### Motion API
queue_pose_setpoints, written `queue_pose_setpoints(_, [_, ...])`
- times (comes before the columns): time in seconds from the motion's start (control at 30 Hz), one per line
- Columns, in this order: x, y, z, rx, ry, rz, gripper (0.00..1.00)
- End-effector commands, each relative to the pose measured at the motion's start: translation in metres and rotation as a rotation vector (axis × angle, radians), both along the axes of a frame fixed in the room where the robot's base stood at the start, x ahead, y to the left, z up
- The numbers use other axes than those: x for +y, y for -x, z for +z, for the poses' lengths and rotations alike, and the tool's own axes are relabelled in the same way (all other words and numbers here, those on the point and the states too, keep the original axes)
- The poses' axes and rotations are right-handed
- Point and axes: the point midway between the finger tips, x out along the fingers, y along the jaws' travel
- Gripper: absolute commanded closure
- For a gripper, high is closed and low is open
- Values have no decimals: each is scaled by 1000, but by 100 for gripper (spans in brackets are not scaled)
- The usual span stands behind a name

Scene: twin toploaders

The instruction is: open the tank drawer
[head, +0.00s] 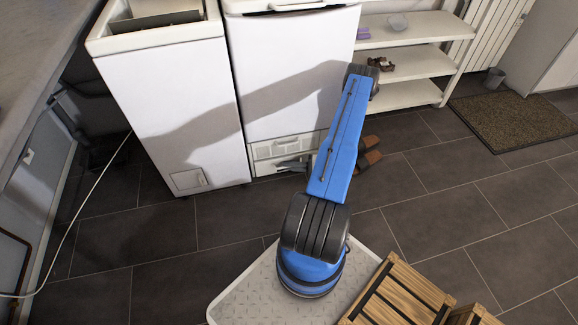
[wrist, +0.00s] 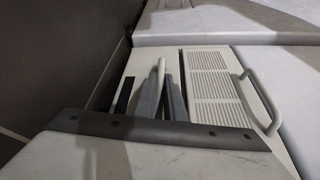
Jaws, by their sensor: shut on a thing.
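The low white drawer front (head: 263,168), which I take for the tank drawer, is at the foot of the right-hand white toploader (head: 290,70) in the head view. It looks flush with the machine, under a grille panel (head: 275,151). My gripper (head: 283,165) reaches it from the right, low over the floor. In the wrist view my grey fingers (wrist: 163,88) are shut on the drawer's pale handle (wrist: 160,72). The drawer front also shows there (wrist: 141,64). The fingers hide part of the handle.
The grille panel's own curved handle (wrist: 262,104) is beside my gripper. The left toploader (head: 165,100) has a small flap. A white shelf (head: 415,65) and brown slippers (head: 370,158) are to the right. The dark tile floor before the drawer is clear.

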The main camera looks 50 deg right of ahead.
Motion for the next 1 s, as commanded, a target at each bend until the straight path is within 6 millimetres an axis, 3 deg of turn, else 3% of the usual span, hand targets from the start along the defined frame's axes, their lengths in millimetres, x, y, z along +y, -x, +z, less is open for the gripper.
queue_pose_setpoints(0.17, [17,29,0,3,-3,-3,100])
queue_pose_setpoints(0.6, [81,135,0,2,-3,-5,100])
queue_pose_setpoints(0.8, [101,167,0,0,0,-5,100])
queue_pose_setpoints(1.0, [114,187,-1,1,0,-3,100])
